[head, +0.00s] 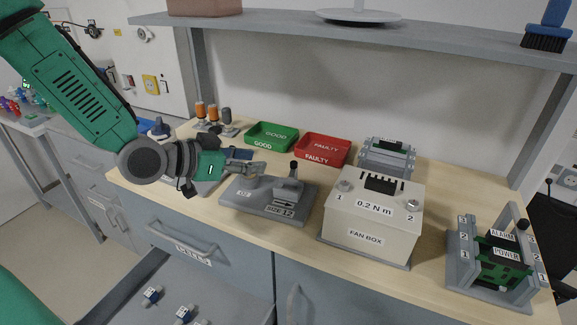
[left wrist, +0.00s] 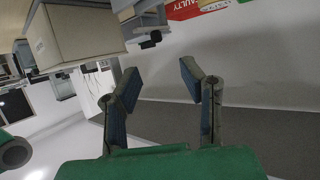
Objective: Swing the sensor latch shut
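A grey fixture labelled SIZE 12 (head: 262,207) lies on the bench; on it stands a clamp-like block with a black-knobbed lever (head: 293,167), upright. The frames do not clearly show which part is the sensor latch. My left gripper (head: 256,162) is just left of that lever, above the fixture's left part, apart from the lever. In the left wrist view its two blue-padded fingers (left wrist: 160,82) are spread with nothing between them. A black knob (left wrist: 150,41) shows beyond them, above the fingers in the picture. My right gripper is out of view.
The fan box (head: 372,215) stands right of the fixture, with the ALARM/POWER module stand (head: 490,262) farther right. Green GOOD (head: 272,137) and red FAULTY (head: 323,149) trays are behind. A shelf (head: 400,32) overhangs the back. An open drawer (head: 215,290) is below.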

